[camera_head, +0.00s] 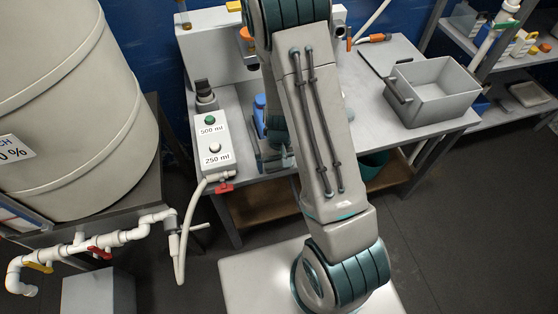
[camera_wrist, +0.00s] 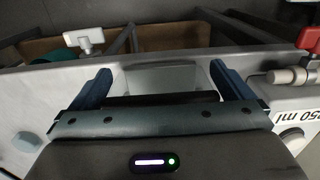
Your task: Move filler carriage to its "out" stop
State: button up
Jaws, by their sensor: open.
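In the wrist view my gripper (camera_wrist: 160,70) is open, with its two blue fingers spread apart. A pale grey block (camera_wrist: 163,80) shows between the fingers, with a dark bar nearer the palm; I cannot tell whether either is the filler carriage or touches a finger. A white T-shaped handle (camera_wrist: 84,38) stands beyond the left finger. In the head view my arm covers the middle of the bench and most of the gripper. The white filler housing (camera_head: 215,48) is at the back of the bench. A blue object (camera_head: 260,103) shows beside my arm.
The button box (camera_head: 213,150), labelled 500 ml and 250 ml, stands left of my arm, with a red valve (camera_head: 224,188) at its front. A grey bin (camera_head: 435,90) sits on the right of the bench. A large tank (camera_head: 70,100) fills the left.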

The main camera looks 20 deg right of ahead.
jog(key=shift+w, duration=0.1)
jog(key=shift+r, duration=0.15)
notch_tip(320, 180, up, 14)
jog(key=shift+f, duration=0.25)
dwell(0.6)
jog(key=s+r+t, duration=0.3)
jog(key=s+r, duration=1.1)
jog(key=r, duration=0.2)
jog(key=shift+r, duration=0.15)
dwell(0.5)
